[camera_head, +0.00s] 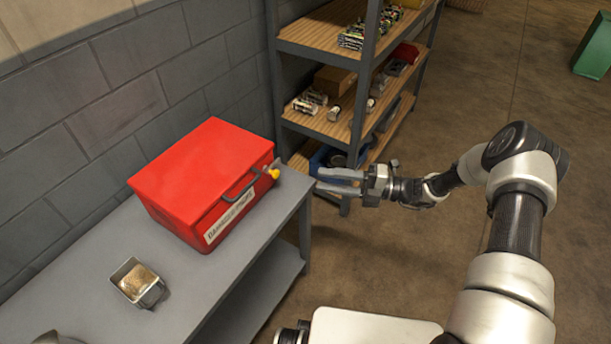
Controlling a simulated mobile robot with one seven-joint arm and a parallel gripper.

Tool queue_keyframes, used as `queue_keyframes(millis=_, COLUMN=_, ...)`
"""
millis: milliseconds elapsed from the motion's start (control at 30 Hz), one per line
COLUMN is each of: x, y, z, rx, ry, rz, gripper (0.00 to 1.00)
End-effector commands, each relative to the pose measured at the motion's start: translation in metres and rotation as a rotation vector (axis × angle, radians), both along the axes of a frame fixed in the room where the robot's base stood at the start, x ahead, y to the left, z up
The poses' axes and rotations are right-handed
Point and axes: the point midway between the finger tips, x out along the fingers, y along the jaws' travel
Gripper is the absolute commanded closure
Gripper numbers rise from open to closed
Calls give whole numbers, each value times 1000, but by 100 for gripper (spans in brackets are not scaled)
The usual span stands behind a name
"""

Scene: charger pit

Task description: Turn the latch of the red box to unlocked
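The red box (203,170) sits closed on the grey workbench (214,281) against the wall. Its front carries a white label with dark lettering and a grey curved handle (239,191). A small yellow knob (274,174), which looks like the latch, is at the right end of the front. Its locked or unlocked position cannot be read at this size. My gripper (319,180) is to the right of the knob, apart from it, with its fingers pointing left towards it. The two fingers are spread with a gap between them, and nothing is held.
A metal-framed shelf unit (317,122) with wooden boards and various goods stands behind my gripper. A green object (593,48) is at the far right. The floor between is clear.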

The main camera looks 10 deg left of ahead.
Motion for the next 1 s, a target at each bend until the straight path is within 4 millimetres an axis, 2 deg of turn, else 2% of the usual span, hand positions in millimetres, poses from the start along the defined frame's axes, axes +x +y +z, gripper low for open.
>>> queue_keyframes(millis=100, x=0, y=-24, z=0, rx=0, ry=1, rz=-2, gripper=63)
queue_keyframes(millis=300, x=0, y=-46, z=-1, rx=-1, ry=0, rz=0, gripper=63)
queue_keyframes(millis=900, x=0, y=-50, z=0, rx=-1, ry=-1, rz=2, gripper=63)
queue_keyframes(millis=1000, x=-1, y=-50, z=8, rx=-27, ry=-44, rz=23, gripper=63)
